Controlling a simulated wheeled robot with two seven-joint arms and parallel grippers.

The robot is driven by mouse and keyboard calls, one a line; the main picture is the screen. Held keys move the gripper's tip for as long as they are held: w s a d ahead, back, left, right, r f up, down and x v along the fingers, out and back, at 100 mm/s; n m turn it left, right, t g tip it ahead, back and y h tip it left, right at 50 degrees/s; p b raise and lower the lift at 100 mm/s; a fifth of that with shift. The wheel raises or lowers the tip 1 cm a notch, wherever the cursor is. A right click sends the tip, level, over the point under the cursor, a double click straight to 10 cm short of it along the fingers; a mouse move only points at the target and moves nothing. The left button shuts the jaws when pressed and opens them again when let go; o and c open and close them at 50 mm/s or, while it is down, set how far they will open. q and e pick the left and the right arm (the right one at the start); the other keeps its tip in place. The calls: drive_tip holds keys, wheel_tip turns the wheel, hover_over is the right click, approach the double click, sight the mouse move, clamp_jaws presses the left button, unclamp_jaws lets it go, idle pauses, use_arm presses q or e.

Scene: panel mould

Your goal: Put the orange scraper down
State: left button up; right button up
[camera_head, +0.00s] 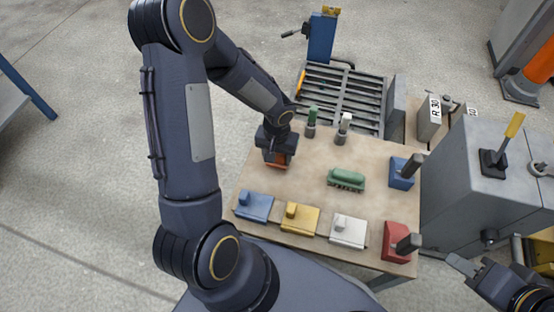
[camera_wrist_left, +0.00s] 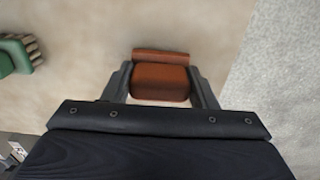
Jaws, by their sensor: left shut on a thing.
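The orange scraper (camera_head: 277,158) is at the left part of the table, under my left gripper (camera_head: 279,154). In the left wrist view the orange-brown scraper (camera_wrist_left: 160,80) sits between the two fingers of the left gripper (camera_wrist_left: 162,86), which are shut on it. I cannot tell whether its lower edge touches the table. My right gripper (camera_head: 466,268) is at the lower right, off the table's right side, with nothing seen in it; its finger gap is too small to make out.
A grey machine (camera_head: 480,175) stands right.

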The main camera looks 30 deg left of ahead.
use_arm(q)
drive_tip(key=shift+f, duration=0.65)
drive_tip(key=shift+f, duration=0.2)
drive_tip(key=o, duration=0.9)
wheel_tip(320, 180, up, 11)
drive_tip(key=p, duration=0.4)
drive_tip(key=shift+p, duration=0.4)
drive_tip(key=shift+r, duration=0.7)
drive_tip(key=s+d+r+t+h, duration=0.1)
drive_tip(key=s+r+t, duration=0.1)
drive_tip(key=s+r, duration=0.3)
drive_tip(key=s+d+r+t+h, duration=0.1)
drive_tip(key=s+r, duration=0.5)
drive_tip(key=s+d+r+m+t+h, duration=0.1)
drive_tip(key=s+d+r+t, duration=0.1)
drive_tip(key=s+r, duration=0.3)
drive_tip(key=shift+s+r+t+h, duration=0.3)
drive_tip(key=shift+s+r+h, duration=0.1)
drive_tip(key=shift+r, duration=0.1)
